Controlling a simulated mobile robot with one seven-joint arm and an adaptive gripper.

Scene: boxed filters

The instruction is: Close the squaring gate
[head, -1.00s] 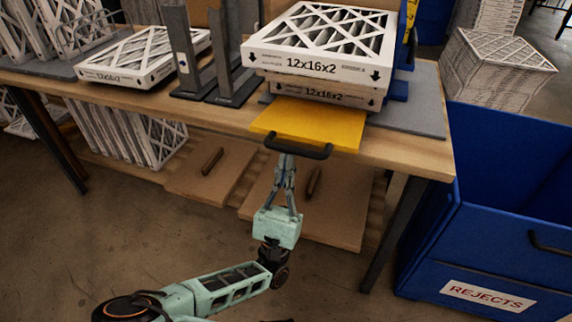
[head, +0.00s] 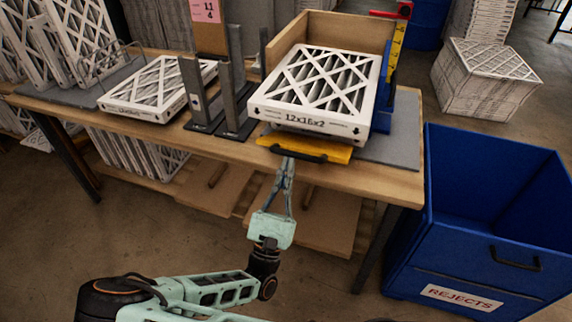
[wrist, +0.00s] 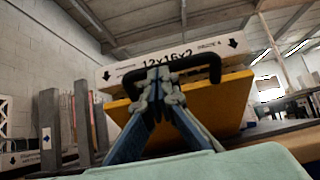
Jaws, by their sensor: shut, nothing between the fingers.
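The squaring gate is a yellow panel (head: 335,153) with a black bar handle (head: 310,158), at the front of a stack of boxed filters (head: 312,118). It is tilted, its handle side towards me, and looks narrower than flat. The top filter, labelled 12x16x2, is above it. My gripper (head: 289,163) is shut and empty, with its fingertips at the handle. In the wrist view the fingers (wrist: 155,82) overlap the black handle (wrist: 200,64) with the yellow panel (wrist: 218,105) behind. Whether they touch the handle is hard to tell.
Dark grey uprights (head: 232,90) stand left of the stack. A blue bracket with a yellow ruler (head: 396,52) stands at its right. Another filter (head: 158,88) lies on the table at left. A blue rejects bin (head: 470,225) stands at the right on the floor.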

